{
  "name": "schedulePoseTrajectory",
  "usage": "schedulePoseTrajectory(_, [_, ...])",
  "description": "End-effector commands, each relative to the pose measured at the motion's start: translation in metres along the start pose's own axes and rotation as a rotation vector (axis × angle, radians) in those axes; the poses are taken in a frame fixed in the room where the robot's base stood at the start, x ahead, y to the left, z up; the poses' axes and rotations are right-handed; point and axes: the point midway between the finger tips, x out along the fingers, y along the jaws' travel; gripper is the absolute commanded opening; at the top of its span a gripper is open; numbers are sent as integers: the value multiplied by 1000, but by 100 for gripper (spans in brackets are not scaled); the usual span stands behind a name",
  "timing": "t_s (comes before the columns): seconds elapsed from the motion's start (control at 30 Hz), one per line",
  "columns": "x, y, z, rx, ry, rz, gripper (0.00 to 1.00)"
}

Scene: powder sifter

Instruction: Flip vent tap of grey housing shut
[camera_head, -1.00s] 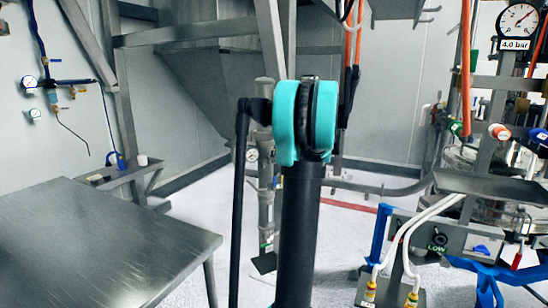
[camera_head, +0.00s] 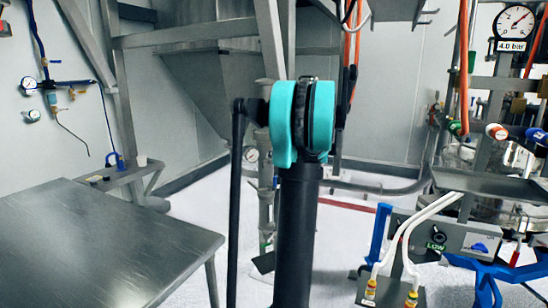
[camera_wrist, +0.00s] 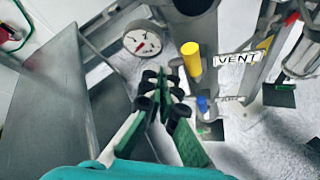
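In the wrist view a yellow handle (camera_wrist: 192,62) stands on the upright grey housing (camera_wrist: 207,35), beside a white VENT label (camera_wrist: 237,58). A small blue handle (camera_wrist: 203,104) sits lower on the same column. My gripper (camera_wrist: 166,78) points toward the column, with its green-padded fingertips left of and below the yellow handle, apart from it in the picture. Its fingertips look close together, and I cannot tell whether a gap stays between them. Nothing shows held. In the head view my arm hides part of the grey column (camera_head: 266,205), and the gripper is not visible.
A round gauge (camera_wrist: 143,38) sits left of the yellow handle. A steel table (camera_head: 100,240) fills the left front. A grey control box (camera_head: 455,238) with white hoses (camera_head: 405,245) and blue supports stands at right. Pale floor lies between.

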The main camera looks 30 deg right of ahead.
Motion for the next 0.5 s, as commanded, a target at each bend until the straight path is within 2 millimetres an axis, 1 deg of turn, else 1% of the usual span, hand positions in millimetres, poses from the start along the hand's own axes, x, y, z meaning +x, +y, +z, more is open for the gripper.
schedulePoseTrajectory(0.07, [2,9,-5,-2,5,4,0])
schedulePoseTrajectory(0.1, [-10,0,-7,1,2,0,0])
schedulePoseTrajectory(0.3, [-48,-18,-17,0,4,2,0])
schedulePoseTrajectory(0.5, [-74,-31,-24,-1,6,4,0])
